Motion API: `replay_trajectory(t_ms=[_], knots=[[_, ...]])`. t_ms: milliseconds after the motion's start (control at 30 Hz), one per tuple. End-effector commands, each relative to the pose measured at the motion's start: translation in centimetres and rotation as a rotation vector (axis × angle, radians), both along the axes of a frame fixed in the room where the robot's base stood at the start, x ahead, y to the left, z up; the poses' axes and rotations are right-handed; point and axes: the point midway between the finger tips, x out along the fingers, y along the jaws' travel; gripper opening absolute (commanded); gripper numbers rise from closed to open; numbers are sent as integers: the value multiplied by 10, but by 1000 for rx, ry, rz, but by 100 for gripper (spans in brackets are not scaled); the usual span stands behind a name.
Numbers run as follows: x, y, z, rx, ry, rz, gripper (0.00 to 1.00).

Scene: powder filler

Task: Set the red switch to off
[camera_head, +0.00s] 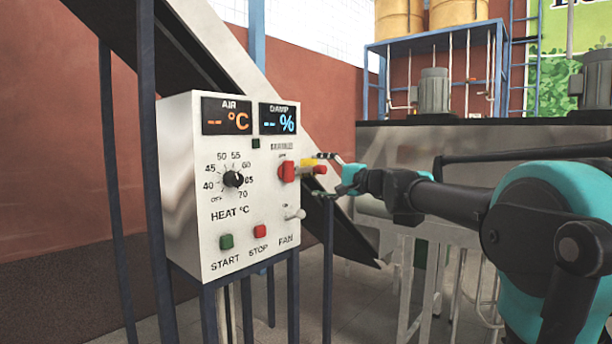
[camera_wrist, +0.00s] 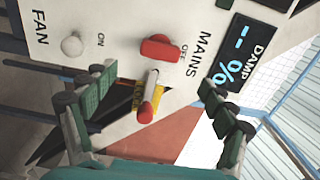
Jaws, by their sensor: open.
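The red switch (camera_head: 287,171) is a rotary knob on the front of a white control box, to the right of the heat dial. In the wrist view the red switch (camera_wrist: 160,47) sits beside the words MAINS and OFF, its long side running across the picture. My gripper (camera_head: 328,173) is at the right of the box, apart from the knob. In the wrist view my gripper (camera_wrist: 157,84) is open and empty, its two green-padded fingers wide apart, with the knob beyond them. The exact gap to the box is hard to tell.
A red-tipped lever (camera_wrist: 147,108) with a yellow label is on the box's side, between the fingers in the picture. The white fan switch (camera_head: 295,214), red stop button (camera_head: 260,231), green start button (camera_head: 226,241) and heat dial (camera_head: 233,179) are close by.

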Motion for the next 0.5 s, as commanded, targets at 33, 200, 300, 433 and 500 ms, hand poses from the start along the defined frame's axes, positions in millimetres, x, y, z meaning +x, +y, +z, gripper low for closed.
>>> replay_trajectory(t_ms=[33, 200, 300, 433, 500], knots=[[-4, -6, 0, 0, 0, -2, 84], [-12, -16, 0, 0, 0, -1, 84], [-14, -17, 0, 0, 0, 0, 84], [-14, -17, 0, 0, 0, 1, 84], [-14, -17, 0, 0, 0, 1, 84]])
